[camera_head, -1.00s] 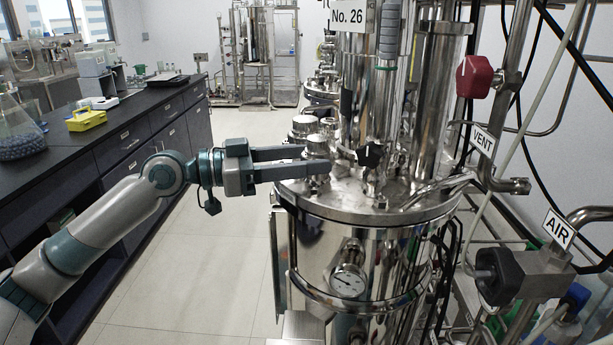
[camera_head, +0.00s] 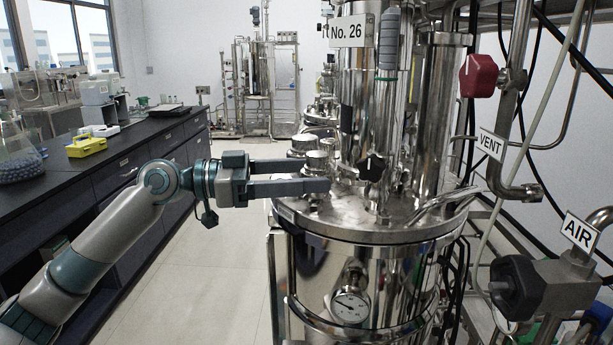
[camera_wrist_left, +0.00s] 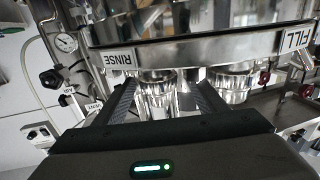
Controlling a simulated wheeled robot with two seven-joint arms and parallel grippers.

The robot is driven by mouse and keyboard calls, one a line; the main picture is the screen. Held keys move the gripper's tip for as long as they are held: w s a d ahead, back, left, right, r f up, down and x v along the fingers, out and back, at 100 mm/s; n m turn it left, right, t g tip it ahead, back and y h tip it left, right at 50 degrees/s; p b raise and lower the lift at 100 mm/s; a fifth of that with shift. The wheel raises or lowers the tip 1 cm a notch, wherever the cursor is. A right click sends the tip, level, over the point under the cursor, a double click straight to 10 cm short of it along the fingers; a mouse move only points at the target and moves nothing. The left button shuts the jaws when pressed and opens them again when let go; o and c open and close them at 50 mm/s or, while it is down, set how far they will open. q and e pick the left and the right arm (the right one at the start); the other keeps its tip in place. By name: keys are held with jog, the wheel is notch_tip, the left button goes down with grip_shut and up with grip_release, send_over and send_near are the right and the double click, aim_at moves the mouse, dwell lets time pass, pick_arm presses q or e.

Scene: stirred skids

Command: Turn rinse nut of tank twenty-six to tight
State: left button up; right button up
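Tank twenty-six (camera_head: 330,265) is a shiny steel vessel with a "No. 26" sign (camera_head: 351,32). In the left wrist view an upside-down "RINSE" label (camera_wrist_left: 124,57) sits on the rim, and the rinse nut (camera_wrist_left: 156,95), a bright ribbed steel cylinder, stands beside it. My left gripper (camera_head: 316,177) reaches level from the left over the lid's near-left edge. In the left wrist view its open fingers (camera_wrist_left: 160,102) lie on either side of the rinse nut; firm contact cannot be told. In the head view the lower finger partly hides the nut. My right gripper is out of view.
A second steel nut (camera_wrist_left: 232,84) stands near the "FILL" label (camera_wrist_left: 295,39). A black star knob (camera_head: 372,167) and tall columns rise from the lid. VENT (camera_head: 490,144) and AIR (camera_head: 580,232) pipes crowd the right. A dark bench (camera_head: 120,140) lies left, with clear floor between.

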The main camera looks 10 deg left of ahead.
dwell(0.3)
pick_arm(q)
jog(key=shift+s+a+f, duration=0.1)
jog(key=shift+s+a, duration=0.1)
jog(key=shift+a, duration=0.35)
jog(key=b+v, duration=0.5)
jog(key=v, duration=1.1)
jog(key=shift+a, duration=0.2)
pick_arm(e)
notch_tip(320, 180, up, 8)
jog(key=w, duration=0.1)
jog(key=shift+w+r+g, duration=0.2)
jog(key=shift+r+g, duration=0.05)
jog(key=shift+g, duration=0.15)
